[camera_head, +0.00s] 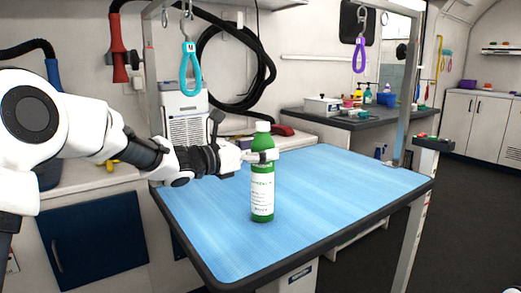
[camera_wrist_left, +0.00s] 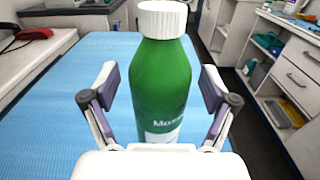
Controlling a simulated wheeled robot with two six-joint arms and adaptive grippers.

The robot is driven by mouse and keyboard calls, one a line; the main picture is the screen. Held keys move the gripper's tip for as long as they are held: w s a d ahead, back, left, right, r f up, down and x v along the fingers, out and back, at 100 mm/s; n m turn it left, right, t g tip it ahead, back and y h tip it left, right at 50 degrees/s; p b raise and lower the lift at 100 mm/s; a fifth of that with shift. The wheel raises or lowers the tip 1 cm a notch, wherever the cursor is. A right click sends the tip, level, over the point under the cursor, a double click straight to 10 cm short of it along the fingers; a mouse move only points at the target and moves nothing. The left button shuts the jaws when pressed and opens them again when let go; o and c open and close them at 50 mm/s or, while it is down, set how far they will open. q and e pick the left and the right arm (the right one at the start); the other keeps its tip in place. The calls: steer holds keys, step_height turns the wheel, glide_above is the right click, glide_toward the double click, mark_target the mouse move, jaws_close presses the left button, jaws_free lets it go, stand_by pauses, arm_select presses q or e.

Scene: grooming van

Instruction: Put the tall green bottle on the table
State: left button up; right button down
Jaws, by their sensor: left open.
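A tall green bottle (camera_head: 262,185) with a white cap and white label stands upright on the blue-topped table (camera_head: 340,185). My left gripper (camera_head: 266,156) is at the upper part of the bottle. In the left wrist view the green bottle (camera_wrist_left: 162,85) stands between the open fingers of my left gripper (camera_wrist_left: 158,95), with a gap on each side. The bottle's base is hidden in the wrist view. My right gripper is not in view.
A teal loop (camera_head: 190,70) and a purple loop (camera_head: 359,55) hang above the table from its frame. The tabletop around the bottle is clear. A counter (camera_head: 345,120) with small items stands behind.

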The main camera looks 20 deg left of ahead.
arm_select(q)
steer(key=shift+s+a+r, duration=0.15)
steer(key=shift+s+a, duration=0.15)
steer(key=v, duration=1.1)
steer(key=shift+s+p, duration=0.15)
steer(key=shift+p, duration=0.15)
